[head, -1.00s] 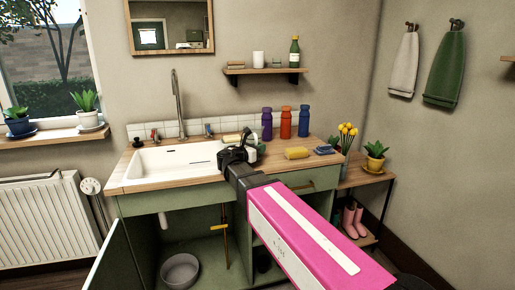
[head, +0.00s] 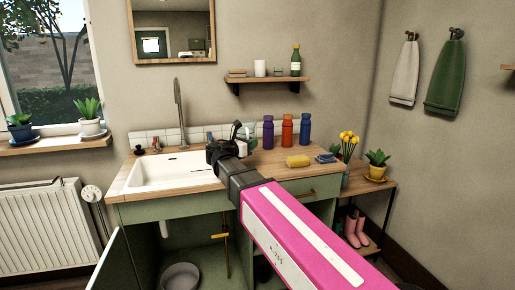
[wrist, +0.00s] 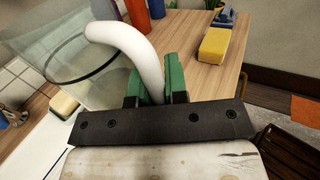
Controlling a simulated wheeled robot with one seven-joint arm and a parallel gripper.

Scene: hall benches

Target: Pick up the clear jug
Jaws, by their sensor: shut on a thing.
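The clear jug (wrist: 62,52) shows at the upper left of the wrist view, see-through with a grey rim. Its white handle (wrist: 128,40) curves down between the green pads of my gripper (wrist: 155,84). My gripper is shut on this handle. In the head view my gripper (head: 232,140) is above the counter by the sink's right side, and it hides most of the jug there. The jug seems to be off the counter, but its base is not clear in either view.
Purple (head: 268,132), red (head: 287,131) and blue (head: 305,129) bottles stand behind on the wooden counter. A yellow sponge (head: 298,160) and a blue item (head: 325,157) lie to the right. The white sink (head: 172,170) is left, with a tall faucet (head: 179,115). A shelf (head: 268,80) hangs above.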

